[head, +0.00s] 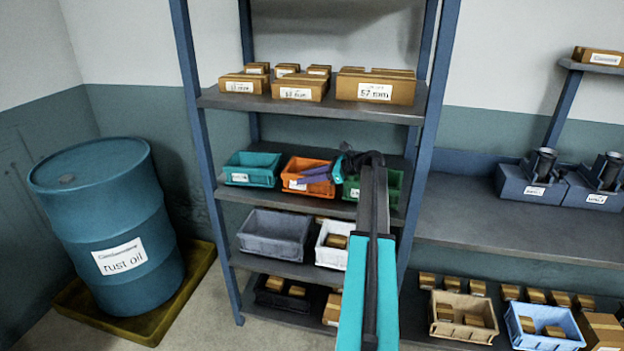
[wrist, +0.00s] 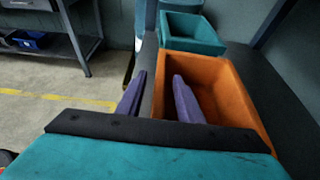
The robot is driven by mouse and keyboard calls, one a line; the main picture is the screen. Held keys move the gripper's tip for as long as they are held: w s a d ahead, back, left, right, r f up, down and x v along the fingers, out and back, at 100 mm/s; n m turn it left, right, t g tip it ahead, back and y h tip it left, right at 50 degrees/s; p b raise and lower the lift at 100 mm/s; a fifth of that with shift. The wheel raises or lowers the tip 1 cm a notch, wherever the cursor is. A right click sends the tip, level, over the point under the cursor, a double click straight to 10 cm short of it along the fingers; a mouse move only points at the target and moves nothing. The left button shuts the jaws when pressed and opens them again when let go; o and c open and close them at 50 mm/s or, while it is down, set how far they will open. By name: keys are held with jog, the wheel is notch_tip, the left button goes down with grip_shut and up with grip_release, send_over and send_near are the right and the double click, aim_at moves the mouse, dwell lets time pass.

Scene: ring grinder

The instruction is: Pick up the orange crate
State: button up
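The orange crate (head: 301,164) stands on the middle shelf level, between a teal crate and a green crate. It bears a white label on its front. In the wrist view the orange crate (wrist: 235,90) looks empty where I can see into it. My gripper (head: 318,174) is at its front right in the head view and hides part of it. In the wrist view the two purple fingers of my gripper (wrist: 158,97) are apart, one outside the crate's near wall and one inside. A gap shows between them. My own wrist hides the crate's lower part.
The teal crate (head: 252,168) stands close on the left, the green crate (head: 390,186) on the right. The upper shelf (head: 330,107) with cardboard boxes is above. Blue rack posts (head: 196,130) flank the bay. Grey (head: 273,236) and white crates stand below. A blue drum (head: 108,215) stands left.

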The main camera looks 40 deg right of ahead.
jog(key=shift+c, duration=0.3)
grip_shut()
jog(key=shift+r, duration=0.1)
jog(key=shift+r+b, duration=0.6)
jog(key=shift+r, duration=0.9)
jog(key=shift+s+a+r, duration=0.1)
jog(key=shift+a+r, duration=0.05)
jog(key=shift+a, duration=0.1)
jog(key=s+a+b, duration=0.3)
jog(key=s+a, duration=0.6)
jog(key=a, duration=0.6)
